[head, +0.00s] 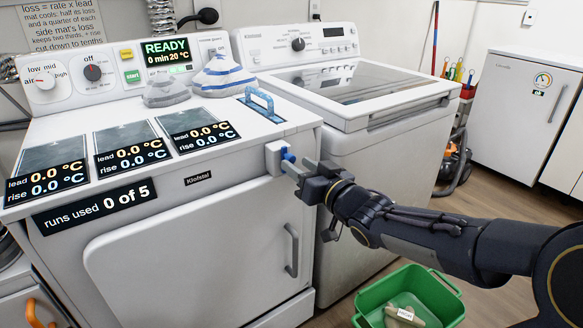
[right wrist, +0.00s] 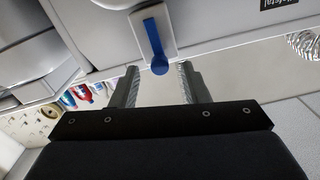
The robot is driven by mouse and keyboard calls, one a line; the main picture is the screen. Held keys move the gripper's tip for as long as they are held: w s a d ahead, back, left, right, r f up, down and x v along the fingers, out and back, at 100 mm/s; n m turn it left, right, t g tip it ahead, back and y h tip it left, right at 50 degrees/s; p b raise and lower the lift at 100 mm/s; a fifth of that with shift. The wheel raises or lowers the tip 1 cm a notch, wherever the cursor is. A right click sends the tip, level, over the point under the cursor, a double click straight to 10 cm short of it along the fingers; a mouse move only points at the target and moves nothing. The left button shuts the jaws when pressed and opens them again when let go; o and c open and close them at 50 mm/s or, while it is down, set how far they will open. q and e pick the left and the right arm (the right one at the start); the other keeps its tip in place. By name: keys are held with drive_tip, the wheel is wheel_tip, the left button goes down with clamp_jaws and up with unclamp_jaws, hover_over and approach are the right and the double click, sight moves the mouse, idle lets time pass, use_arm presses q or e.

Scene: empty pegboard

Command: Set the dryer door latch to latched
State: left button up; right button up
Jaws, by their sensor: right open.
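The dryer door latch is a blue lever (head: 288,156) on a white plate (head: 274,158) at the upper right corner of the dryer's front. In the right wrist view the blue lever (right wrist: 153,42) runs along the white plate, its round end toward my gripper. My right gripper (head: 291,169) is open right at the latch. In the right wrist view the lever's round end appears between the tips of my right gripper (right wrist: 158,68), with a gap on each side. I cannot tell whether they touch. The dryer door (head: 180,255) looks closed. My left gripper is not in view.
A white washer (head: 345,125) stands to the right of the dryer. A green bin (head: 372,296) is on the floor below my right arm.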

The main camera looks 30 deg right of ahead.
drive_tip(key=shift+w, duration=1.3)
clamp_jaws()
